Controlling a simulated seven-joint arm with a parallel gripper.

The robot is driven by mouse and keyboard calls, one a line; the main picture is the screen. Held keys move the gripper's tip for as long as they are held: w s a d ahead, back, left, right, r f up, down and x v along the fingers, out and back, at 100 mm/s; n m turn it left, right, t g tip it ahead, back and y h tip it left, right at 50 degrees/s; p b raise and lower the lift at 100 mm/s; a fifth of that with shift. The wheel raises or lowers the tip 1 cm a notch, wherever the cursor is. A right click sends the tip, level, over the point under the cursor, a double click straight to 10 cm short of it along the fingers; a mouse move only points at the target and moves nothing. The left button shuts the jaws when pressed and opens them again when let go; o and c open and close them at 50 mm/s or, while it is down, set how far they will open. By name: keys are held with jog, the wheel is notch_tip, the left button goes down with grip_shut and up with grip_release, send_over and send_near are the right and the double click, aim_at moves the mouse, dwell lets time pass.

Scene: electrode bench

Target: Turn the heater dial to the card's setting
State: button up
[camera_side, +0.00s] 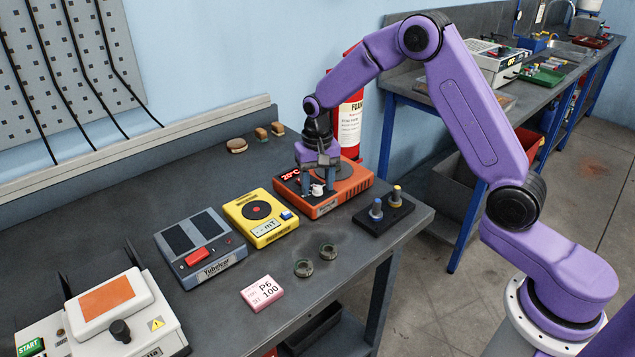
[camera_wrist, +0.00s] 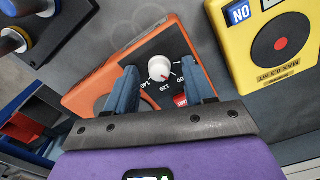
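The orange heater (camera_side: 345,190) stands on the grey bench, its red display reading about 20°C. Its white round dial (camera_wrist: 160,68) has a small red pointer mark toward the lower right in the wrist view; I cannot tell the exact value it marks. Printed numbers around it include 140 and 120; others are partly hidden by a finger. My gripper (camera_wrist: 159,72) is over the dial, blue fingers open on either side of it, with visible gaps. The dial also shows small between the fingers in the side view (camera_side: 317,189). A pink card (camera_side: 263,292) reads "P6 100".
A yellow stirrer-like box (camera_side: 258,217) and a grey device (camera_side: 200,247) stand left of the heater. A black block with two capped posts (camera_side: 384,211) is to its right. A fire extinguisher (camera_side: 350,125) stands behind.

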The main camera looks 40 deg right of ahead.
aim_at(317, 187)
notch_tip(317, 187, up, 17)
jog(key=shift+r, duration=0.2)
dwell(0.7)
jog(key=s+a+f+n, duration=0.1)
jog(key=s+a+n, duration=0.25)
jog(key=s, duration=0.55)
jog(key=s+a+f+n, duration=0.1)
jog(key=s+a+n, duration=0.3)
jog(key=s, duration=0.5)
jog(key=s+d+f+n, duration=0.2)
jog(key=s+n, duration=0.3)
jog(key=s, duration=0.4)
jog(key=s+d+f+n, duration=0.3)
jog(key=s+d+n, duration=0.1)
jog(key=s, duration=0.6)
jog(key=shift+s+d+n, duration=0.15)
jog(key=shift+d+n, duration=0.2)
jog(key=shift+d, duration=0.05)
jog(key=shift+r, duration=0.1)
